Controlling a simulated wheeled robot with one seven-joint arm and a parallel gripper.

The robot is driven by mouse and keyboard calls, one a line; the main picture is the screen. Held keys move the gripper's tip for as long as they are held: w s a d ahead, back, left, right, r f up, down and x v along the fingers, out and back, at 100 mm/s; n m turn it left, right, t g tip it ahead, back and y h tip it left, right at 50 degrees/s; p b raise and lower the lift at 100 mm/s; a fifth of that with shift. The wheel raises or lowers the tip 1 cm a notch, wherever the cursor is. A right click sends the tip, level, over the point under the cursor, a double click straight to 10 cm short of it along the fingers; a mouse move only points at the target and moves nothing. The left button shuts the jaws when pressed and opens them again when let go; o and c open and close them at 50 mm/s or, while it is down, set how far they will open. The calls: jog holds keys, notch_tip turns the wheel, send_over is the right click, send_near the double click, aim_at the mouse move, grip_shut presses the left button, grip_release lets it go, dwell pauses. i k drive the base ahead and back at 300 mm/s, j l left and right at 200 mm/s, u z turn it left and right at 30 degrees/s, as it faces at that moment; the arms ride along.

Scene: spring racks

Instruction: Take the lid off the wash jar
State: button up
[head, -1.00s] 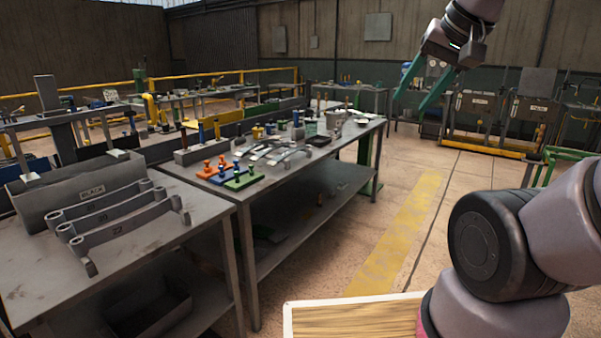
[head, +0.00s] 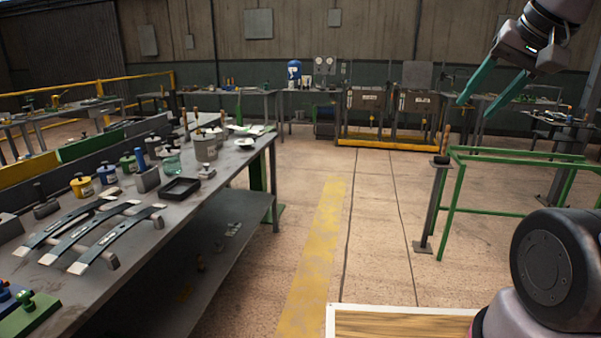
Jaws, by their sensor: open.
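Several small lidded jars stand on the long steel bench (head: 225,185) at left. They include a yellow jar (head: 82,187), a blue jar (head: 107,175) and a green jar (head: 128,164). A larger grey pot (head: 206,150) and a clear greenish glass jar (head: 172,166) stand farther along. I cannot tell which one is the wash jar; any labels are too small to read. My gripper (head: 476,109) is at upper right, raised in the air, its two green fingers spread and empty. It is far from the jars.
A black tray (head: 180,188) and curved leaf springs (head: 95,232) lie on the bench. A green rail frame (head: 510,185) stands at right. The floor with a yellow strip (head: 315,255) is clear between them. Other benches line the far wall.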

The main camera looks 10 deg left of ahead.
aim_at(169, 152)
jog(key=i, duration=0.65)
jog(key=i+l+u, duration=0.1)
jog(key=i, duration=0.6)
jog(key=i+l, duration=0.1)
jog(key=i, duration=0.55)
jog(key=i+j+u, duration=0.1)
jog(key=i+u, duration=0.65)
jog(key=u, duration=0.2)
jog(key=i+l+u, duration=0.2)
jog(key=i+u, duration=0.5)
jog(key=u, duration=0.2)
jog(key=i+u, duration=0.25)
jog(key=u, duration=0.15)
jog(key=i+l+u, duration=0.1)
jog(key=i+u, duration=0.15)
jog(key=u, duration=0.2)
